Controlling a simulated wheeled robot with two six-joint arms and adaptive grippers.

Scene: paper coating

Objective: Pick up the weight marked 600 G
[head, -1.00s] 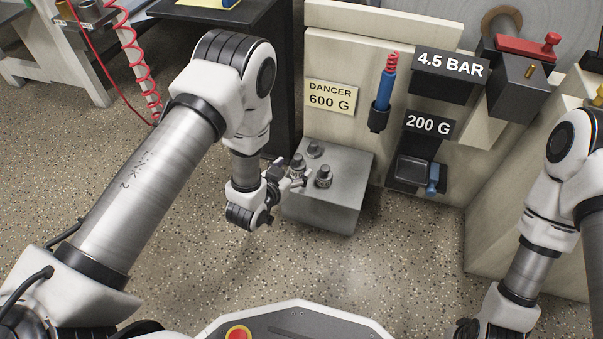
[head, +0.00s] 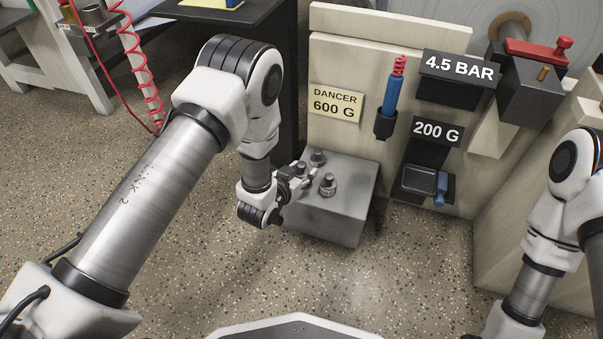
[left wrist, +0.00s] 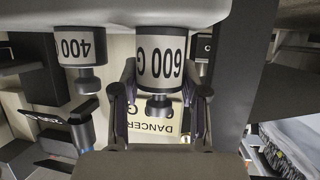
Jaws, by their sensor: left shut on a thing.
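The weight marked 600 G (left wrist: 160,62) is a dark metal cylinder with a pale label and a knob. In the left wrist view, where the picture is upside down, it sits between the fingers of my left gripper (left wrist: 160,97). In the head view my left gripper (head: 301,176) is at the left side of the grey block (head: 335,215) and is shut on this weight, which it mostly hides. I cannot tell whether the weight is clear of the block. My right gripper is out of the head view; only its arm shows at the right.
A weight marked 400 (left wrist: 77,60) stands beside the held one. In the head view, two other weights stand on the block, one nearer (head: 328,185) and one farther (head: 318,158). Behind are the DANCER 600 G sign (head: 335,103) and a 200 G sign (head: 437,130).

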